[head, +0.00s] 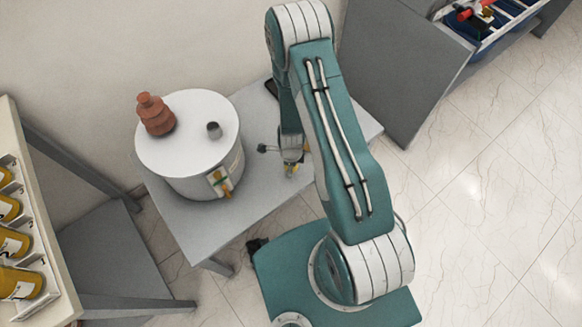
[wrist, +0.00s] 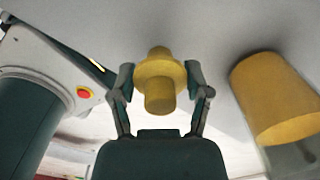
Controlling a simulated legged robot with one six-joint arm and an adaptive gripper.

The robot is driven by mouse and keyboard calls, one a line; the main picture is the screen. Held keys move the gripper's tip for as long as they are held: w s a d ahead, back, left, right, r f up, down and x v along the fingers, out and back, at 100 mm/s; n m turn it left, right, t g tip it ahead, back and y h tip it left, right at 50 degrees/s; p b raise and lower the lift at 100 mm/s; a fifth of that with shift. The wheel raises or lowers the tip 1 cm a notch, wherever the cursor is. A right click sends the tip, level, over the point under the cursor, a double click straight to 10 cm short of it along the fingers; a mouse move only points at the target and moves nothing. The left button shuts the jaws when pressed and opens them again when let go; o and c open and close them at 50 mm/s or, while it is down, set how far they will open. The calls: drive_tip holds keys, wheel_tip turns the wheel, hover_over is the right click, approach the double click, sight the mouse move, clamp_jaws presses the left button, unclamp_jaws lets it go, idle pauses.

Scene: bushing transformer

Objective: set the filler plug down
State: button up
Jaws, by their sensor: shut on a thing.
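The yellow filler plug (wrist: 160,96), a stepped piece with a wide collar, sits between the two fingers of my gripper (wrist: 160,76) in the wrist view. My gripper is shut on it, over the grey table top. I cannot tell whether the plug touches the table. In the head view my gripper (head: 291,165) is low at the right side of the white tank (head: 187,160), apart from it, and only a small yellow patch shows there. A short grey neck (head: 214,130) stands on the tank's lid.
A brown ribbed bushing (head: 155,115) stands on the lid. A larger yellow tapered piece (wrist: 275,95) is right of my gripper in the wrist view. The grey table (head: 215,228) has bare room in front. A shelf with several yellow cans (head: 14,243) is at left.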

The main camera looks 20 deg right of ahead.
drive_tip(key=shift+f, duration=0.1)
drive_tip(key=shift+f, duration=0.8)
drive_tip(key=o, duration=1.1)
drive_tip(key=shift+c, duration=0.2)
drive_tip(key=shift+r, duration=0.1)
